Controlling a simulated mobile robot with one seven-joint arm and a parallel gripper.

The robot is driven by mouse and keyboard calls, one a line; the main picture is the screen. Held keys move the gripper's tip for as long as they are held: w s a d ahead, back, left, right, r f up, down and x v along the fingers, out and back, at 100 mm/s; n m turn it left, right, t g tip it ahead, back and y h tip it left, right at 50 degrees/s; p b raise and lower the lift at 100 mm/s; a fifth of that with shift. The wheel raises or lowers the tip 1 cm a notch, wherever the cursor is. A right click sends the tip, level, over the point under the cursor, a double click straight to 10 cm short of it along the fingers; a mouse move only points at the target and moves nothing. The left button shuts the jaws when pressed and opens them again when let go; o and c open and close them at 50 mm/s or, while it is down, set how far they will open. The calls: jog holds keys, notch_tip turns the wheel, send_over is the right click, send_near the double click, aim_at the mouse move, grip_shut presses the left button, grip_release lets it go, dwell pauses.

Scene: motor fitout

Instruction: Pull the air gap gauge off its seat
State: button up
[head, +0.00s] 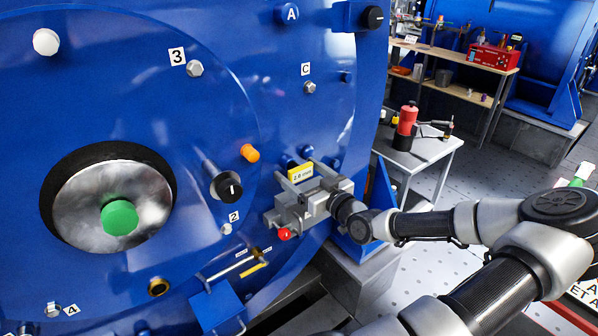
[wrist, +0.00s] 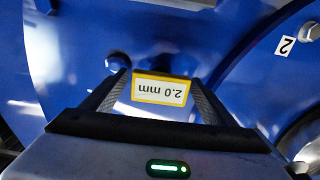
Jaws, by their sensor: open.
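An orange knob (head: 250,153), a black knob (head: 228,186) and a red knob (head: 285,234) are near my gripper. A blue bracket (head: 218,307) juts out below. A small table (head: 428,150) with a red item stands to the right, and a workbench (head: 470,65) is behind.

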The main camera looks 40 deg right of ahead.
aim_at(303, 175)
dwell(0.4)
jog(key=c, duration=1.4)
jog(key=shift+s+a+p, duration=0.2)
jog(key=shift+s+p, duration=0.15)
jog(key=shift+s, duration=1.15)
jog(key=shift+s+a+p, duration=0.15)
jog(key=shift+s+p, duration=0.2)
jog(key=shift+s, duration=1.15)
jog(key=s+a+p, duration=0.2)
jog(key=s+p, duration=0.3)
jog(key=s, duration=1.6)
jog(key=shift+s+a, duration=0.2)
jog(key=shift+s, duration=0.2)
